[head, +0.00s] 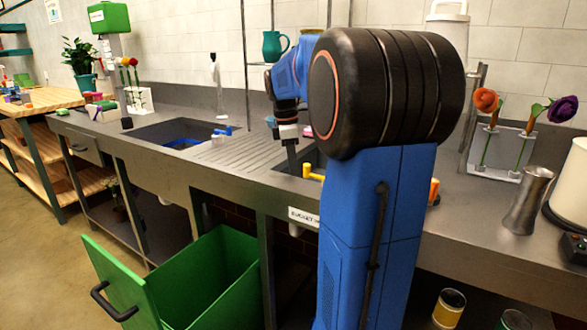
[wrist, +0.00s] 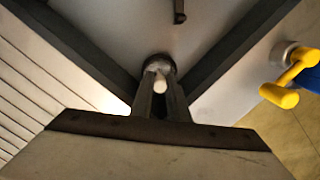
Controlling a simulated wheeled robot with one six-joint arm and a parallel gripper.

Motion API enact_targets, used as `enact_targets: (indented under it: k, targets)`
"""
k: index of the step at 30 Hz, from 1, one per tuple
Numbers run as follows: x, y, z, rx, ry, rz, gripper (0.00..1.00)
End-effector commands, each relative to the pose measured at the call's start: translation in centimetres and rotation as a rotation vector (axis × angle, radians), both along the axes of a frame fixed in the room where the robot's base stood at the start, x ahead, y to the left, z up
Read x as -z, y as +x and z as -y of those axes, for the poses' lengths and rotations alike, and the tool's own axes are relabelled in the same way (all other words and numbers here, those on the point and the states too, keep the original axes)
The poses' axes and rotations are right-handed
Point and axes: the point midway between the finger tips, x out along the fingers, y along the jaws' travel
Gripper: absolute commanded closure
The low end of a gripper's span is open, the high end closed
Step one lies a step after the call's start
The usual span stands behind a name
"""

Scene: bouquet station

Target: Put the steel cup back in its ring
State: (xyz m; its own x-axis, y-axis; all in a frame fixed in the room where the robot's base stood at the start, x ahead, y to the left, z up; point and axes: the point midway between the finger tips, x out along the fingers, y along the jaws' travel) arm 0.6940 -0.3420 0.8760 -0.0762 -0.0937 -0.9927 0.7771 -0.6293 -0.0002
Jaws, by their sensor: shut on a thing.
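A flared steel cup (head: 527,200) stands upright on the counter at the right of the head view, well away from my gripper. My gripper (head: 290,152) points down over the right-hand sink, partly hidden behind my arm. In the wrist view its fingers (wrist: 162,95) are closed together around a small pale, rod-like thing (wrist: 159,82); I cannot tell what it is. I cannot make out the cup's ring in either view.
A yellow-handled valve (head: 313,173) stands by the sink; it also shows in the wrist view (wrist: 290,78). A flower rack (head: 495,170) stands behind the cup. A green bin (head: 215,275) is pulled out below the counter.

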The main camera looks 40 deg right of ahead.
Motion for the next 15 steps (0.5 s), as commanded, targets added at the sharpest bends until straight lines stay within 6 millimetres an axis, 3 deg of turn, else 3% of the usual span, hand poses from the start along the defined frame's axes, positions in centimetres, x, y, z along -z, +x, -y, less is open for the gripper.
enact_targets:
  k: [2, 3, 5, 15]
  targets:
    - [-0.02, 0.00, 0.00, 0.000, 0.000, 0.000, 1.00]
    - [-0.02, 0.00, 0.00, 0.000, 0.000, 0.000, 0.78]
    - [-0.02, 0.00, 0.00, 0.000, 0.000, 0.000, 0.64]
    - [-0.19, 0.03, -0.01, 0.000, -0.001, 0.001, 0.64]
